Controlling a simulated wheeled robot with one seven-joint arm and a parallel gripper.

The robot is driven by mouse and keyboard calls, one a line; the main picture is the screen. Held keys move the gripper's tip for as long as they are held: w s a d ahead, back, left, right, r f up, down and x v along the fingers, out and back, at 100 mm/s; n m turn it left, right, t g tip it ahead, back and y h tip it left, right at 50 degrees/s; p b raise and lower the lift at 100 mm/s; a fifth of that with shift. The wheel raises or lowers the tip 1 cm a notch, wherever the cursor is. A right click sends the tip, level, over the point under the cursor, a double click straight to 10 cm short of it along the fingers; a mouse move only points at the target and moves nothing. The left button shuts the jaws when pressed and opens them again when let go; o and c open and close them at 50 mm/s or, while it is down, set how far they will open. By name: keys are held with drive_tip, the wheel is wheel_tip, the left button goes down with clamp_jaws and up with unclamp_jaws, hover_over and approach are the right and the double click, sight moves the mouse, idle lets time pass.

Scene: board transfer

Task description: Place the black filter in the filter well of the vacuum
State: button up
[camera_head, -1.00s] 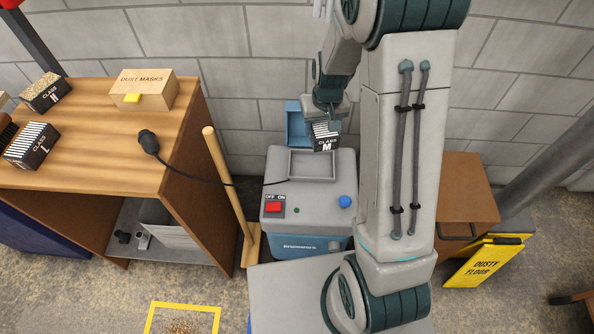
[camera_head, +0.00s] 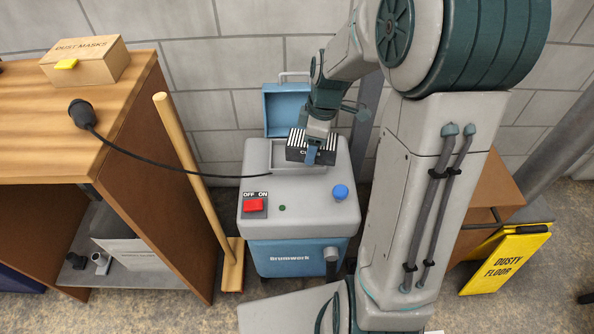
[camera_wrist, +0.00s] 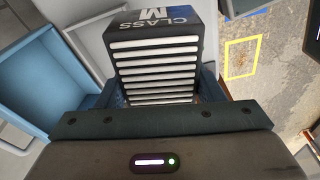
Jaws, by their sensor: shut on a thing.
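The vacuum (camera_head: 318,197) has a grey top and a blue body, with a red switch and a blue knob on top. Its blue lid (camera_head: 279,104) stands open at the back; the lid also shows at the left of the wrist view (camera_wrist: 35,92). The rectangular filter well (camera_head: 258,156) is in the grey top. My gripper (camera_head: 312,150) is shut on the black filter (camera_head: 297,155), a box with white pleats and a "CLASS M" label (camera_wrist: 160,30). The filter is above the right part of the well and hides it. I cannot tell its exact height.
A black cable runs from a plug (camera_head: 83,113) on the wooden bench (camera_head: 40,130) to the vacuum's top. A wooden-handled tool (camera_head: 190,165) leans at the vacuum's left. A dust mask box (camera_head: 88,60) sits on the bench. A yellow floor sign (camera_head: 507,262) stands right.

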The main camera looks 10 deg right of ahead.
drive_tip(key=shift+s+f+n+b, duration=0.15)
drive_tip(key=shift+f+n+b, duration=0.3)
drive_tip(key=shift+f+b, duration=0.1)
drive_tip(key=shift+s+f+n+b, duration=0.15)
drive_tip(key=shift+f+n+b, duration=0.3)
drive_tip(key=shift+f+b, duration=0.1)
drive_tip(key=shift+f, duration=0.1)
drive_tip(key=w+f+b, duration=0.1)
drive_tip(key=w+f, duration=0.1)
drive_tip(key=w, duration=0.1)
drive_tip(key=w+a+f+b, duration=0.1)
drive_tip(key=w+f, duration=0.1)
drive_tip(key=w, duration=0.2)
drive_tip(key=w+f+b, duration=0.1)
drive_tip(key=w+f, duration=0.1)
drive_tip(key=w, duration=0.2)
drive_tip(key=shift+w+a+f, duration=0.2)
drive_tip(key=shift+f, duration=0.2)
drive_tip(key=shift+f+b, duration=0.75)
drive_tip(key=shift+f, duration=1.2)
drive_tip(key=shift+f, duration=0.15)
drive_tip(key=o, duration=0.7)
drive_tip(key=shift+o, duration=0.3)
